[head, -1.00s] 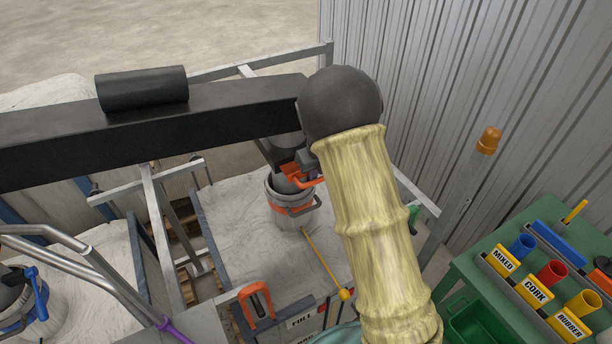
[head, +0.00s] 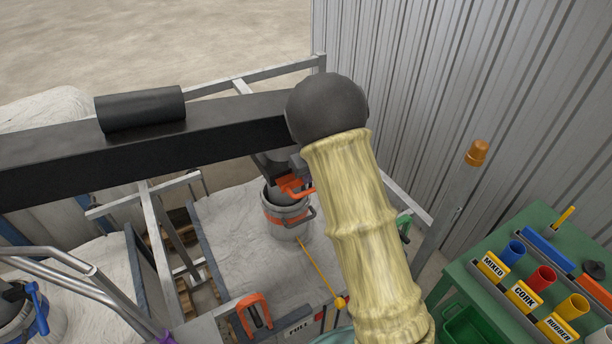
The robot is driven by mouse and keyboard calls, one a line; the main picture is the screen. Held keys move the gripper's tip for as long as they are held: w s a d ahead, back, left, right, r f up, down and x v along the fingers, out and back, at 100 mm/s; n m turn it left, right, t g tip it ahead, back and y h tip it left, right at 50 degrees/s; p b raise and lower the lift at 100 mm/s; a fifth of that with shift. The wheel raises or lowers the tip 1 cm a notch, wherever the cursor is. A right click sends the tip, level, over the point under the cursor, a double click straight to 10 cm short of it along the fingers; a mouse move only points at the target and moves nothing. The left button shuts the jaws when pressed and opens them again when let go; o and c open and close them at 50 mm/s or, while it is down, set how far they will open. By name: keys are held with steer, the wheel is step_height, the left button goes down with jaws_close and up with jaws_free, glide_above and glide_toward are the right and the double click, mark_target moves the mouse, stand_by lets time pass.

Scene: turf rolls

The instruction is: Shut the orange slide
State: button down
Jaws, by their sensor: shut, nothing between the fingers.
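The orange slide (head: 293,187) shows as a small orange plate with a bent handle, under the dark chute at the end of the black beam. It sits just above a grey bucket (head: 288,220) with an orange band. My pale yellow sleeved arm, with a dark rounded joint at its top, stands right of the slide and covers the space beside it. My gripper is not seen; it is hidden behind the arm. How far the slide stands open, and whether anything touches it, cannot be told.
A black beam (head: 120,150) carrying a dark roller crosses the left. A yellow rod (head: 320,270) slants in front of the bucket. An orange clamp-like handle (head: 253,313) stands at the front edge. A green table (head: 465,272) with labelled cups is at right, before a corrugated wall (head: 440,80).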

steer(key=p+v, duration=0.5)
steer(key=v, duration=0.1)
steer(key=shift+s+d+r, duration=0.1)
steer(key=shift+s+r, duration=0.15)
steer(key=shift+r, duration=0.05)
steer(key=shift+s+r, duration=0.15)
steer(key=shift+r, duration=0.15)
